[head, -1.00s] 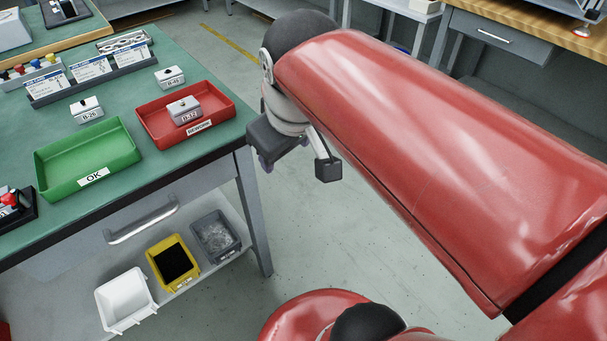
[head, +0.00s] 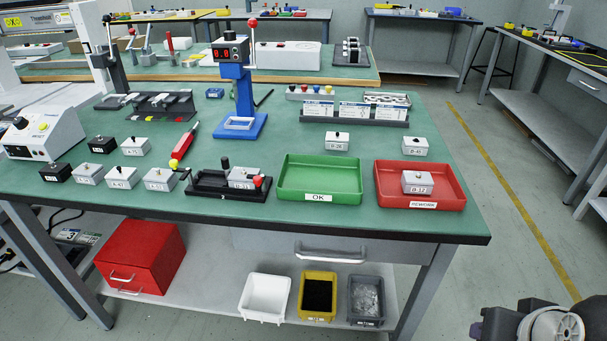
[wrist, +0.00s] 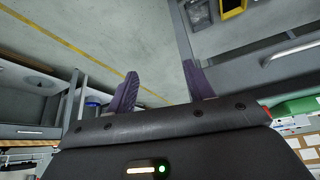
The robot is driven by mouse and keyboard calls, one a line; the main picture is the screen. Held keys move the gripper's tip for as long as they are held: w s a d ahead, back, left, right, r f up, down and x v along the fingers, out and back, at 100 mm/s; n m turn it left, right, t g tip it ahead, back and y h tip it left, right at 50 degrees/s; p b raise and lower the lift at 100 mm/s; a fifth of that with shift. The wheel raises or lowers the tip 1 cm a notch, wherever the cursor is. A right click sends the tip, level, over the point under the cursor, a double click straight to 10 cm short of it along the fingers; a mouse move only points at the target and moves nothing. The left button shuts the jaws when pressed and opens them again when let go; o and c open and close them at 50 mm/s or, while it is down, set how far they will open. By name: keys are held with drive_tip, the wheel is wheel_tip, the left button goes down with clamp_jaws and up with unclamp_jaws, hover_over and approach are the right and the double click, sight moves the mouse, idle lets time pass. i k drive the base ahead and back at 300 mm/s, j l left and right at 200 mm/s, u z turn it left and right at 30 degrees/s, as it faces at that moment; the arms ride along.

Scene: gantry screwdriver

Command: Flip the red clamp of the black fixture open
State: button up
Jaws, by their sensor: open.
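The black fixture (head: 205,188) lies near the front edge of the green bench, left of the green tray. A grey box (head: 243,177) sits in its right part. A red knob (head: 257,182), which looks like the clamp's end, shows at the fixture's right end; whether the clamp is open or shut is too small to tell. A dark upright knob (head: 225,164) stands behind it. My gripper (wrist: 158,88) shows in the wrist view with its two purple fingers apart and nothing between them. It is away from the bench top, and the fixture is not in the wrist view.
The green OK tray (head: 285,191) and red rework tray (head: 460,203) stand right of the fixture. Several grey boxes and a red screwdriver-like tool (head: 186,143) lie to its left. A blue stand (head: 240,122) rises behind. Bins sit on the shelf below.

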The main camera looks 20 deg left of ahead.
sight(258, 180)
drive_tip(key=u, duration=1.7)
